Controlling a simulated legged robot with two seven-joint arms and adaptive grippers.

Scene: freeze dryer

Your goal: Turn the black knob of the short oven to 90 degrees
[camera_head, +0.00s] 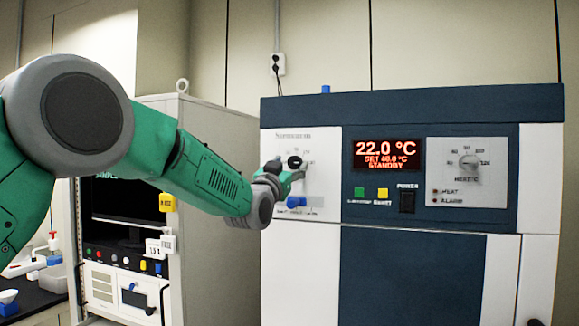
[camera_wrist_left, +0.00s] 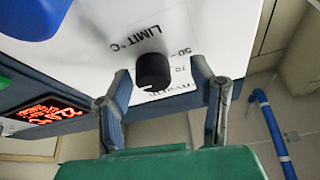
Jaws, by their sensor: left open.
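The oven (camera_head: 400,220) has a white and dark blue front. Its black knob (camera_head: 294,161) is on the white left panel, partly beside my gripper in the head view. My left gripper (camera_head: 287,178) is at this panel, just below the knob. In the left wrist view the black knob (camera_wrist_left: 153,71) sticks out below the "LIMIT °C" print. The fingers of my left gripper (camera_wrist_left: 160,76) are open, one on each side of the knob, with gaps between; nothing is held. Contact with the panel cannot be told. My right gripper is not in view.
The red display (camera_head: 387,155) reads 22.0 °C, SET 40.0 °C, STANDBY. A grey heating knob (camera_head: 469,161) and a black power switch (camera_head: 407,202) are farther right. A cabinet with instruments (camera_head: 125,285) stands left.

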